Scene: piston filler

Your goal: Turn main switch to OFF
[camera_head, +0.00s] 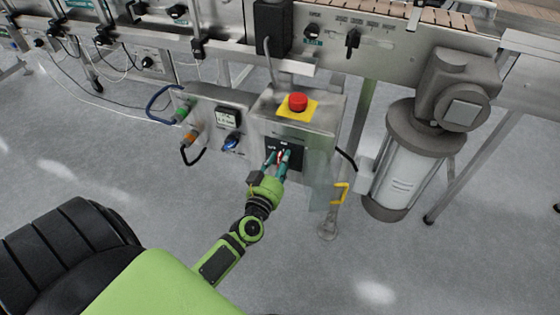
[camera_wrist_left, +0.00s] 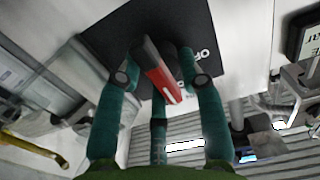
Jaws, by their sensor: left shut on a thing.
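The main switch is a red and grey handle (camera_wrist_left: 160,72) on a black plate (camera_wrist_left: 205,30) with white lettering, part of which reads "OF". In the head view the black plate (camera_head: 298,151) sits on the front of a grey control box (camera_head: 320,118). My left gripper (camera_head: 281,157) is at the plate, its green fingers shut around the handle. In the left wrist view the fingers of this gripper (camera_wrist_left: 160,78) stand on both sides of the handle, which looks tilted. The fingers hide part of the handle and lettering. My right gripper is not in view.
A red emergency button (camera_head: 298,101) on a yellow plate tops the box. A blue knob (camera_head: 232,141), a small display (camera_head: 228,117) and cables are at its left. A yellow handle (camera_head: 341,193) and a motor (camera_head: 405,160) are at its right. Open floor lies in front.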

